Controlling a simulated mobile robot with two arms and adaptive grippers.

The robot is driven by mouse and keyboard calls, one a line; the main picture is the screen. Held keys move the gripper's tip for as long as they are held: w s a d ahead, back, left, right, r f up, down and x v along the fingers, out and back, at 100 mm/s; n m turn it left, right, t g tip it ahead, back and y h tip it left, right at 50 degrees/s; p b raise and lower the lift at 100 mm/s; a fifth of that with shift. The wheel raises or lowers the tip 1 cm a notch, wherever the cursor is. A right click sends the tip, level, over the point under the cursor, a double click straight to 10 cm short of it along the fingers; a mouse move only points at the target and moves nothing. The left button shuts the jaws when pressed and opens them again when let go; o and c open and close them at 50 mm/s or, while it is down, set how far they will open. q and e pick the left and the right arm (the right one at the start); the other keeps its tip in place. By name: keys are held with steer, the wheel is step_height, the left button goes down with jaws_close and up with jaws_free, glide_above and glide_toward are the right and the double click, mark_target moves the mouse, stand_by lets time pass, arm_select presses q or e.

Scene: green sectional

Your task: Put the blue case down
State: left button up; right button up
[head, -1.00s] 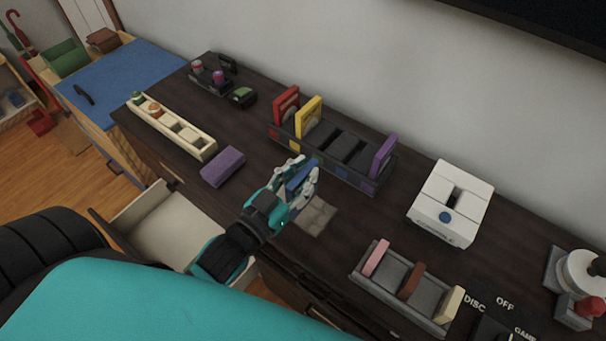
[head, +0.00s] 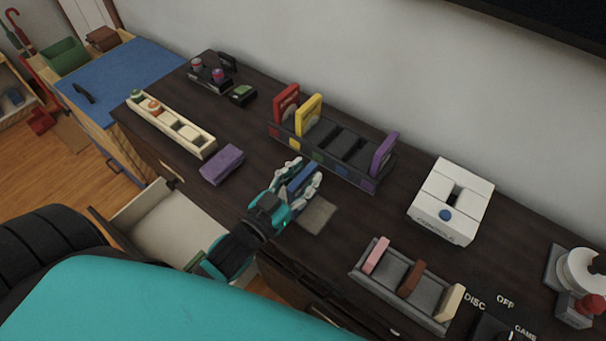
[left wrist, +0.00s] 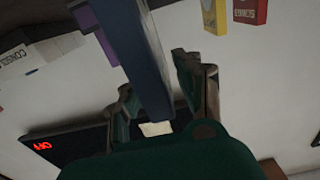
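The blue case (head: 301,179) stands on edge between the fingers of my left gripper (head: 303,182), over the front part of the dark desk. In the left wrist view the blue case (left wrist: 140,60) runs between the two fingers (left wrist: 158,95), close to both. Whether its underside touches the desk is hidden. A colour-marked rack (head: 335,167) stands behind the gripper, holding a red case (head: 285,101), a yellow case (head: 308,113) and a purple case (head: 384,152); its middle slots are empty. My right gripper is not in view.
A purple block (head: 222,164) lies to the left. A white console (head: 451,202) and a grey tray (head: 400,290) stand to the right. An open drawer (head: 165,222) juts out at the front left.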

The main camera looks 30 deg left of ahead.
arm_select(q)
steer(key=shift+o, duration=0.2)
steer(key=shift+r, duration=0.2)
steer(key=shift+s+f, duration=0.15)
steer(key=shift+s, duration=0.15)
steer(key=s+a+b, duration=0.1)
steer(key=s+a, duration=0.1)
steer(key=s, duration=0.9)
steer(key=shift+a, duration=0.15)
steer(key=shift+o, duration=0.3)
